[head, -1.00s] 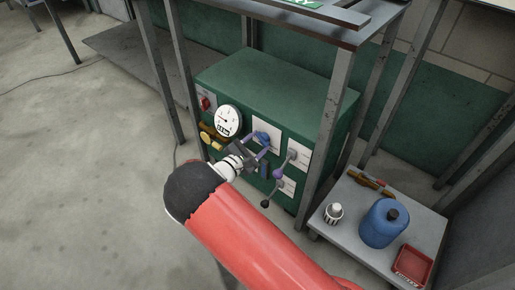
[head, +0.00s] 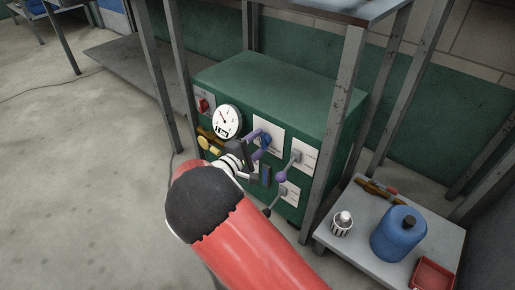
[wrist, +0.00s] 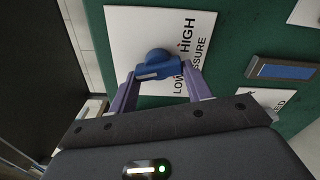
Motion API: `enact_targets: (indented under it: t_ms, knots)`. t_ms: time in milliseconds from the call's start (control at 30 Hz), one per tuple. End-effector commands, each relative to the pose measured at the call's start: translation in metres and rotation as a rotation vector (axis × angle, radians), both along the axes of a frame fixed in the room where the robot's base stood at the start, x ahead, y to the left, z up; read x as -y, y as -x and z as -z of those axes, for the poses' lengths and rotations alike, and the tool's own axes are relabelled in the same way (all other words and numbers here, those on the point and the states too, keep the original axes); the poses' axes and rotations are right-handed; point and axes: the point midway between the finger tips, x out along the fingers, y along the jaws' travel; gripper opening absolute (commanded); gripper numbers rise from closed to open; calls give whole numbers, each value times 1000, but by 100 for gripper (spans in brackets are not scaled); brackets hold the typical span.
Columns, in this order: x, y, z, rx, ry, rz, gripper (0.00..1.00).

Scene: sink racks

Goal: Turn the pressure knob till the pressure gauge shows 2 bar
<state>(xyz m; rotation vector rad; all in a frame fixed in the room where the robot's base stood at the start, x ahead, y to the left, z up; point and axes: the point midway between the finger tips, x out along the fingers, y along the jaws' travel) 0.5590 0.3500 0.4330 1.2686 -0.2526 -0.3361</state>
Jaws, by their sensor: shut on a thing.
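The pressure knob (wrist: 156,66) is blue and sits on a white plate (wrist: 120,22) lettered HIGH and LOW PRESSURE in the wrist view. My gripper (wrist: 158,82) has its two purple fingers on either side of the knob, shut on it. In the head view my gripper (head: 259,141) is at the front of the green cabinet (head: 285,85), partly hiding the knob. The pressure gauge (head: 227,121) is a round white dial left of the gripper. Its needle points toward the upper left; the numbers are too small to read.
A red switch (head: 203,105) and a yellow knob (head: 203,142) are left of my gripper. Levers with a purple ball (head: 281,177) stick out to the right. A metal table leg (head: 333,130) stands before the cabinet. A low cart (head: 340,260) holds a blue jug (head: 398,235).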

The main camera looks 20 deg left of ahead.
Motion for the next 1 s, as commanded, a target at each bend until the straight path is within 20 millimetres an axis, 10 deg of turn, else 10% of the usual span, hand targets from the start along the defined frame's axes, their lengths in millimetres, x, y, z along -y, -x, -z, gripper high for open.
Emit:
enact_targets:
  t_ms: [533,567,700,1000]
  knots:
    - [1,0,0,8,-23,2,26]
    - [1,0,0,7,-22,2,52]
    - [0,0,0,8,-22,1,70]
    - [-1,1,0,8,-22,0,71]
